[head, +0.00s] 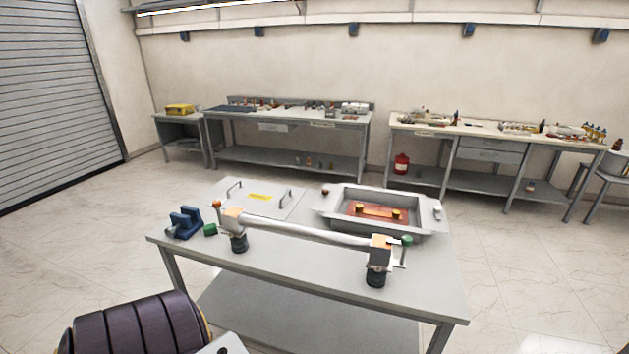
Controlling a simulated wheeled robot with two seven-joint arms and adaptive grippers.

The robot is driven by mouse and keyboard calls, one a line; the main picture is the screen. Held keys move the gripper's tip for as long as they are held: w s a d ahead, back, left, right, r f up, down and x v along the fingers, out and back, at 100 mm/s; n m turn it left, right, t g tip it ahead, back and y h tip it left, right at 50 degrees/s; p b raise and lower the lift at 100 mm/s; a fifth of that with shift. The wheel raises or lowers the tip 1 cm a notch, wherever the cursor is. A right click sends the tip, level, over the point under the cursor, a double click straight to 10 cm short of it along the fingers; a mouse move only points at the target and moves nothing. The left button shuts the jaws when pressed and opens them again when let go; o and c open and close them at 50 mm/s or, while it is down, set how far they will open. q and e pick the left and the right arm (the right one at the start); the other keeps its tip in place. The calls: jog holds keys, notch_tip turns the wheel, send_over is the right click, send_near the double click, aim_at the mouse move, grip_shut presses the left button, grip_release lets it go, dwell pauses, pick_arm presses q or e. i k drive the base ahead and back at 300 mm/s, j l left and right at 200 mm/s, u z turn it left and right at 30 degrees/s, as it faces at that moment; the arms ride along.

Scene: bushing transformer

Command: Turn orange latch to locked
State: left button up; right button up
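A small orange latch knob (217,204) stands up at the left end of a pale horizontal tube (305,233) on the near table. The tube rests between a left holder (233,220) and a right holder (381,249), each on a dark round foot. A green knob (407,241) sits at the right holder. The orange knob is too small to tell whether its latch is locked. Neither of my grippers is in view.
The grey table (300,270) also carries a blue clamp (185,222), a green block (210,230), a flat handled lid (258,207) and a metal tray (335,212) with an orange-brown inside. Workbenches line the back wall, with open floor between.

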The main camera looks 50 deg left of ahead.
aim_at(218, 203)
jog(key=u, duration=2.3)
